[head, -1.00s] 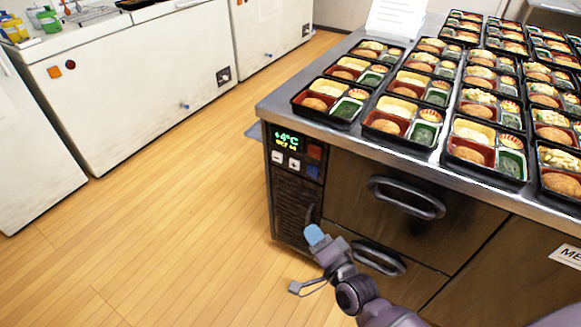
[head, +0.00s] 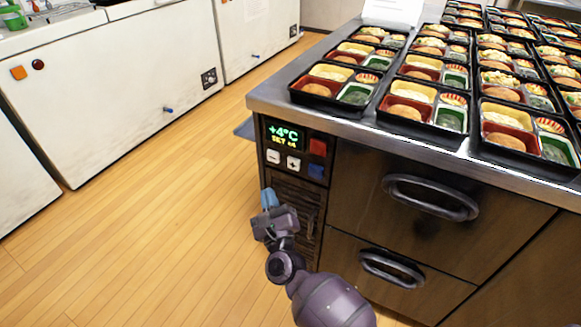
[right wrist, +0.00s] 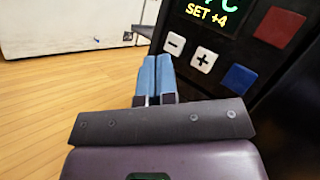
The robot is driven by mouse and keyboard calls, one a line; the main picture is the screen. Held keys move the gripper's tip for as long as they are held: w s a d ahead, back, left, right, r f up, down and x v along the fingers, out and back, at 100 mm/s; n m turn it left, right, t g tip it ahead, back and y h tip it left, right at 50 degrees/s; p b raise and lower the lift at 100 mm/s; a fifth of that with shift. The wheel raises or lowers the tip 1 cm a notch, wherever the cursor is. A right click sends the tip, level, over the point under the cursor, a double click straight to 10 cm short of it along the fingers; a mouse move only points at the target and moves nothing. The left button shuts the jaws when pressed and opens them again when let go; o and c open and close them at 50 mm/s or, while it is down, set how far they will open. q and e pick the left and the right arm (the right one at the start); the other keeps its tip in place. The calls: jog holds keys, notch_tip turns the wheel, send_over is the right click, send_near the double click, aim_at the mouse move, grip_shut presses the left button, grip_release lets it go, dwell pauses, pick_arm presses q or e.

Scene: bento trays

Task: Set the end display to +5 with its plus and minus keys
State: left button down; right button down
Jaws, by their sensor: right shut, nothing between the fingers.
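The end display (head: 283,136) on the end panel of the steel counter reads +4°C in green with SET +4 below it. In the right wrist view the lower line of the display (right wrist: 207,14) reads SET +4. The white minus key (head: 273,157) and plus key (head: 293,163) sit under it; the minus key (right wrist: 174,43) and plus key (right wrist: 204,60) also show in the right wrist view. My right gripper (head: 269,197), with blue fingertips (right wrist: 156,75), is shut and empty, just below and left of the keys, apart from them. My left gripper is not in view.
A red key (head: 318,147) and a blue key (head: 316,170) sit right of the plus and minus keys. Bento trays (head: 330,88) cover the counter top. Drawer handles (head: 431,197) stick out to the right. Open wooden floor lies to the left.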

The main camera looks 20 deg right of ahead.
aim_at(294, 164)
jog(key=shift+w, duration=0.1)
dwell(0.3)
jog(key=w+d, duration=0.5)
jog(key=d, duration=0.2)
jog(key=shift+w+b, duration=0.25)
jog(key=shift+b, duration=0.2)
dwell(2.0)
jog(key=shift+w+d, duration=0.25)
